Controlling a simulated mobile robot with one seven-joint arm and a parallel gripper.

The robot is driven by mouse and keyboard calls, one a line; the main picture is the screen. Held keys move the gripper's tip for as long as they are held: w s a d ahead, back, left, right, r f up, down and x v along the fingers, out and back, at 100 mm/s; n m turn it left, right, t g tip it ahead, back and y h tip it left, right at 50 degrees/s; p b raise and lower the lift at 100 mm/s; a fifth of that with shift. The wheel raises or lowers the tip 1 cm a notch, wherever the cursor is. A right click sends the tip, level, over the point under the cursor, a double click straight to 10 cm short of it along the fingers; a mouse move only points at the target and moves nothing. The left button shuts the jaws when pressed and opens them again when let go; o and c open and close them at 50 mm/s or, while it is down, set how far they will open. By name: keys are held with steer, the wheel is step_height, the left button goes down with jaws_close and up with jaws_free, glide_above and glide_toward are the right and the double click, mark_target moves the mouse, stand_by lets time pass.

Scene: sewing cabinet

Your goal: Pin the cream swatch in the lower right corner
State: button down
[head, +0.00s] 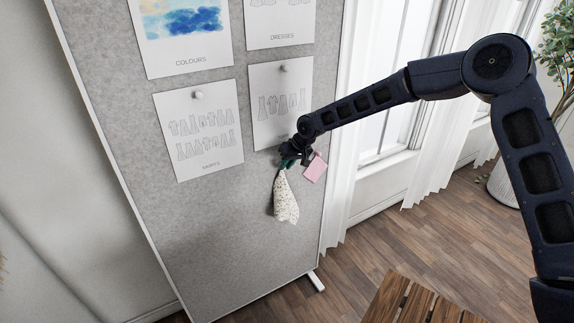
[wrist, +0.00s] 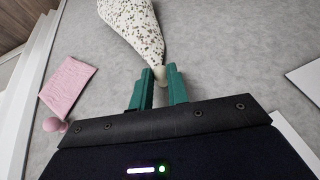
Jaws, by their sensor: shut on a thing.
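The cream swatch (head: 286,200), pale with dark speckles, hangs from my gripper (head: 289,163) in front of the lower right of the grey pinboard (head: 225,240). In the wrist view the swatch (wrist: 135,25) narrows to a small cream pin head (wrist: 160,76) between the green fingertips of my gripper (wrist: 160,78). The fingers are shut on that pin head. The fingertips are close to the board. Whether the pin touches the board cannot be told.
A pink swatch (head: 315,168) hangs beside my gripper near the board's right edge, its pink pin (wrist: 54,125) showing in the wrist view. Paper sheets (head: 197,135) hang above and left. The lower board is bare. A wooden slatted surface (head: 420,303) stands at the bottom right.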

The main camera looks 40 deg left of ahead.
steer(key=shift+w+a, duration=0.15)
steer(key=shift+a, duration=0.15)
stand_by(0.5)
steer(key=c, duration=1.3)
jaws_free()
